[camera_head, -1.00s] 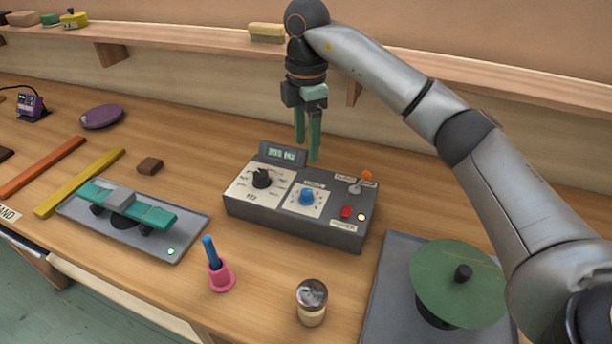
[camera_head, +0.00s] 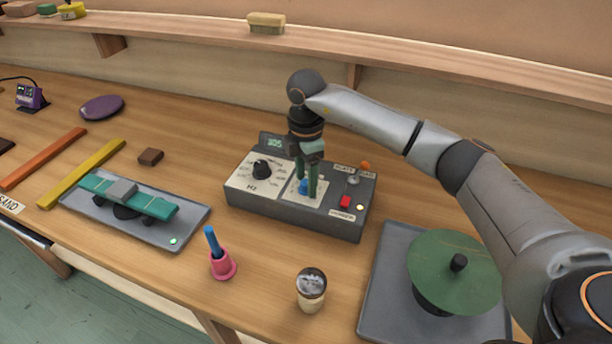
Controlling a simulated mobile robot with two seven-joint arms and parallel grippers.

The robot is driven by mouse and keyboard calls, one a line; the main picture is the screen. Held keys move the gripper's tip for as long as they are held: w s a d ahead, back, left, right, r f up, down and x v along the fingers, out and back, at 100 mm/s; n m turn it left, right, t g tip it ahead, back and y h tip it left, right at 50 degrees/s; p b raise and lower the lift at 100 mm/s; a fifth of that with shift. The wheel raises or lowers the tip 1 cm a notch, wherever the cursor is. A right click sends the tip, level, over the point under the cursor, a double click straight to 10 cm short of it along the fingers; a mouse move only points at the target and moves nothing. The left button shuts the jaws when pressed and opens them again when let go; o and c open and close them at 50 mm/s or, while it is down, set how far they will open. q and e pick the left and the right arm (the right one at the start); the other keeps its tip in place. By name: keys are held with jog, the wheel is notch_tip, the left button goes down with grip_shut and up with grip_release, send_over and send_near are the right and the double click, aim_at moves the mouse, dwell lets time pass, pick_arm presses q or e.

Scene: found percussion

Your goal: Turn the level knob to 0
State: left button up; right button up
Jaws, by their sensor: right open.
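The grey control box (camera_head: 290,218) stands in the middle of the bench. Its blue knob (camera_head: 303,187), on a pale panel, is partly hidden by my right gripper (camera_head: 308,192). The gripper points down, open, with its green fingers at the blue knob; I cannot tell whether they touch it. The knob's pointer and the panel's marks cannot be read. A black knob (camera_head: 261,167) sits on the left panel, marked Hz. A small display (camera_head: 274,142) stands at the box's back left. My left gripper is not in view.
On the box's right are a red button (camera_head: 344,202) and a toggle switch with an orange tip (camera_head: 365,165). A green disc (camera_head: 455,270) on a grey base stands front right. A pink holder (camera_head: 222,265) and a jar (camera_head: 311,290) stand in front. A shelf (camera_head: 400,69) runs behind.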

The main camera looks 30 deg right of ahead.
grip_shut()
dwell(0.4)
dwell(0.4)
